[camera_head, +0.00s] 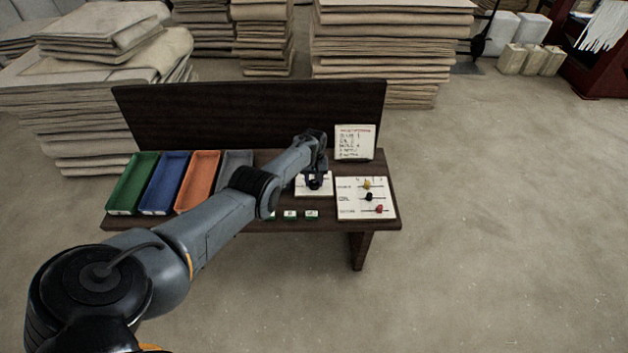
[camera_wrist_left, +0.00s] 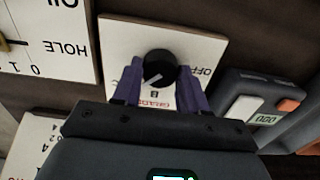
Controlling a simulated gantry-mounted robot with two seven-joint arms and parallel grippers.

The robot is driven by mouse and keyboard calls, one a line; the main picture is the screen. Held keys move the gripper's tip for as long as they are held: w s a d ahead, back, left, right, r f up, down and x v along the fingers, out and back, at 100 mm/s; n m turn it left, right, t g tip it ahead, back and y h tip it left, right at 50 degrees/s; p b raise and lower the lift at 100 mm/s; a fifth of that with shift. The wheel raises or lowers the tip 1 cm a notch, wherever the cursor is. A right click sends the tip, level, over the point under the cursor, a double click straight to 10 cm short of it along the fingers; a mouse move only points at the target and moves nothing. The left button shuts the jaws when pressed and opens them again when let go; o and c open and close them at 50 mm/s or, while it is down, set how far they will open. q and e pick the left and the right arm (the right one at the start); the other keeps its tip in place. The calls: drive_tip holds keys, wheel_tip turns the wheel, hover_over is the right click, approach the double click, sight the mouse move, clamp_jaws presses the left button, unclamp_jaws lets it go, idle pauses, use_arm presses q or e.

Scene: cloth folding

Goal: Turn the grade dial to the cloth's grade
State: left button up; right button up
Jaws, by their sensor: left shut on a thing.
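The grade dial is a black round knob (camera_wrist_left: 160,68) on a white plate (camera_wrist_left: 120,40), seen in the left wrist view. A white mark on the knob points to the lower left there. The plate shows "OFF" at the right and a "B" with red "GRADE" lettering below the knob, partly hidden by the fingers. My left gripper (camera_wrist_left: 159,82) has its purple fingers on both sides of the knob and is shut on it. In the head view my left gripper (camera_head: 315,182) is over the white dial plate (camera_head: 328,190). No cloth can be clearly picked out on the bench.
Green (camera_head: 132,184), blue (camera_head: 165,184) and orange (camera_head: 197,182) trays stand left on the bench. A board with three coloured knobs (camera_head: 347,210) lies right of the dial, below a written card (camera_head: 354,142). A device with a display (camera_wrist_left: 258,100) sits beside the dial.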

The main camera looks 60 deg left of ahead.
sight(314, 182)
use_arm(q)
drive_tip(key=o, duration=1.1)
drive_tip(key=shift+c, duration=0.2)
drive_tip(key=shift+r, duration=0.1)
drive_tip(key=shift+r+p, duration=0.6)
drive_tip(key=shift+p, duration=0.05)
wheel_tip(314, 182, up, 9)
drive_tip(key=p, duration=0.8)
drive_tip(key=shift+r, duration=0.2)
